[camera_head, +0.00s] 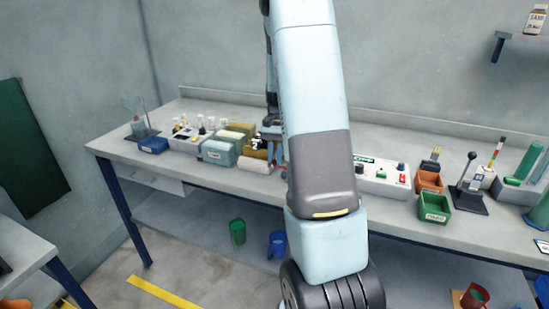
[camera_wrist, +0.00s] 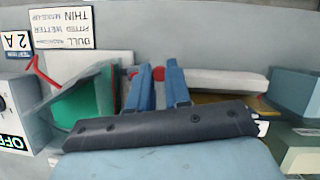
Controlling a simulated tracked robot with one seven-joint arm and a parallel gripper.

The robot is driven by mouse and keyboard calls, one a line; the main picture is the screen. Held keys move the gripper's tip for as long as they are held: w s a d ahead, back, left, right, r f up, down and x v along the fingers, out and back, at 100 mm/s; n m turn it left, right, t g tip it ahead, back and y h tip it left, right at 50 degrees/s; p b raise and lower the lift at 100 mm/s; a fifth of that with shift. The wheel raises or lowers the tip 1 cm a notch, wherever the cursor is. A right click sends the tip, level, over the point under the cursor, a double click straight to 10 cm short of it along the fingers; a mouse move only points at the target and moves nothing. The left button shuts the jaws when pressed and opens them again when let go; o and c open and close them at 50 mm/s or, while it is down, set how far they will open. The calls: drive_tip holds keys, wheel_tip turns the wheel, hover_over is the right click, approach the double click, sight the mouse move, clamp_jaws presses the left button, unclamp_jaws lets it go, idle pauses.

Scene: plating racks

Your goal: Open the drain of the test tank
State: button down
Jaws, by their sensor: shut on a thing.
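The test tank (camera_wrist: 88,100), a clear box with green inside, stands left of my gripper in the wrist view. My gripper (camera_wrist: 164,73) has its two blue fingers close together. A small red part (camera_wrist: 158,74) shows between the fingertips and looks like the drain's handle; the fingers are shut on it and hide most of it. Another red bit shows just left of the fingers. In the head view my gripper (camera_head: 275,155) is low over the bench behind my arm, which hides the tank there.
A white control box (camera_head: 380,178) stands right of my arm on the bench (camera_head: 480,235). Boxes, including a pale green one (camera_head: 219,152), crowd the left. Orange (camera_head: 430,180) and green bins (camera_head: 434,207) and a lever stand (camera_head: 470,195) are farther right. Signs (camera_wrist: 62,28) hang behind the tank.

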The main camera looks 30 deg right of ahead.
drive_tip(key=c, duration=1.1)
unclamp_jaws()
drive_tip(key=shift+o, duration=0.2)
drive_tip(key=v, duration=1.3)
drive_tip(key=shift+w+d+r, duration=0.15)
drive_tip(key=shift+r, duration=0.1)
drive_tip(key=s+a+r+n+t+h, duration=0.2)
drive_tip(key=s+a+r+n+t, duration=0.2)
drive_tip(key=s+a+r, duration=0.75)
drive_tip(key=s+a+f+n+t, duration=0.1)
drive_tip(key=s+a+n+t, duration=0.1)
drive_tip(key=s+a, duration=0.2)
drive_tip(key=s+a+f+n+t, duration=0.1)
drive_tip(key=s+a, duration=0.4)
drive_tip(key=s, duration=0.6)
drive_tip(key=shift+s+a+f+n+t+h, duration=0.25)
drive_tip(key=shift+n+t+h, duration=0.2)
drive_tip(key=shift+t, duration=0.55)
